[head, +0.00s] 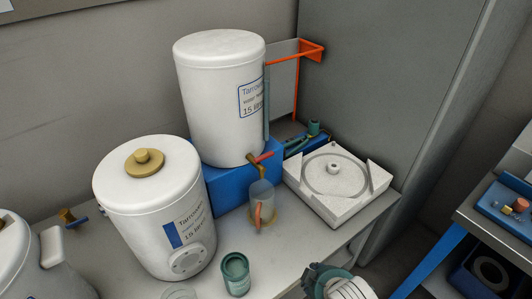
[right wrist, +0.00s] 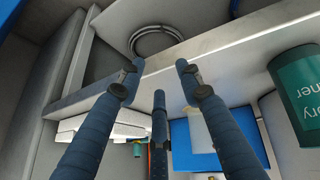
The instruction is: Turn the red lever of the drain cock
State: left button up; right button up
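The red lever (head: 264,157) sits on the brass drain cock (head: 256,164) low on the front of the rear white tank (head: 220,100). That tank stands on a blue block (head: 228,190). A clear cup (head: 262,194) with something orange in it stands below the cock. My right gripper shows in the right wrist view (right wrist: 160,78) with its blue-wrapped fingers spread apart and nothing between them. I cannot make out the lever in the right wrist view. My left gripper is out of view.
A second white tank (head: 150,215) with a brass cap stands front left. A teal can (head: 235,272) stands near the front; a white square tray-like piece (head: 350,205) lies right of the cock. An orange bracket (head: 297,75) rises behind. A blue-framed bench is at right.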

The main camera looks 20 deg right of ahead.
jog(key=w+d+r+t, duration=0.1)
jog(key=w, duration=0.2)
jog(key=w+d+r+n+t, duration=0.1)
jog(key=w, duration=0.2)
jog(key=w+r+n+t, duration=0.1)
jog(key=w+r, duration=0.1)
jog(key=w, duration=0.1)
jog(key=shift+w+d+t, duration=0.4)
jog(key=w+d+r+n+t+y, duration=0.1)
jog(key=w+r+n+t, duration=0.35)
jog(key=w+r, duration=0.4)
jog(key=n+g+y, duration=0.2)
jog(key=n+y, duration=1)
jog(key=n, duration=0.5)
send_near(272, 154)
jog(key=shift+m+t, duration=0.25)
jog(key=p+x, duration=0.1)
jog(key=x, duration=0.9)
jog(key=shift+f+p, duration=0.15)
jog(key=shift+p, duration=0.15)
jog(key=shift+w+a+f, duration=0.1)
jog(key=shift+w+a, duration=0.25)
jog(key=shift+a, duration=0.05)
grip_shut()
